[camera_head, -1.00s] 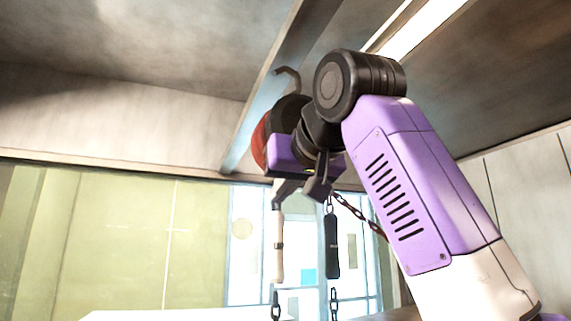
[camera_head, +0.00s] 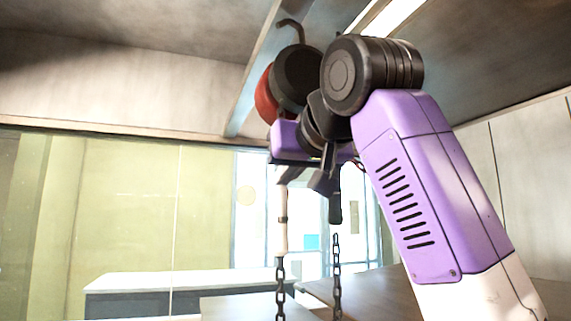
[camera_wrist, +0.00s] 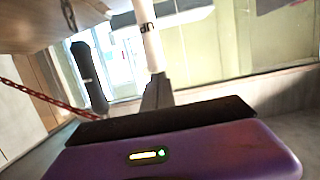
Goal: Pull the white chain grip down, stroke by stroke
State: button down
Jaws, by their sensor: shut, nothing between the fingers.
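The white chain grip (camera_head: 282,222) hangs upright in the head view on a dark chain (camera_head: 280,290). In the wrist view the white grip (camera_wrist: 153,48) runs up from the finger area and carries the letters "UP". My gripper (camera_head: 288,175) is at the top of the white grip in the head view, shut with nothing between its fingers. The fingers (camera_wrist: 157,93) look very close to the grip; I cannot tell whether they touch it. A black grip (camera_head: 335,208) hangs to the right, its upper part hidden by my arm. It also shows in the wrist view (camera_wrist: 88,75).
A red and black hoist body (camera_head: 268,95) hangs behind my wrist, under a ceiling beam (camera_head: 245,110). A red chain (camera_wrist: 45,95) slants past in the wrist view. Tables (camera_head: 190,278) stand below, before a glazed wall (camera_head: 110,215).

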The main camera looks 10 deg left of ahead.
aim_at(283, 249)
notch_tip(283, 249, down, 13)
jog(key=b, duration=0.5)
jog(key=shift+w+a+r, duration=0.1)
jog(key=shift+r, duration=0.2)
notch_tip(283, 249, up, 5)
jog(key=p, duration=0.4)
jog(key=shift+p, duration=0.35)
jog(key=b+v, duration=0.3)
jog(key=v, duration=0.7)
jog(key=shift+b, duration=0.35)
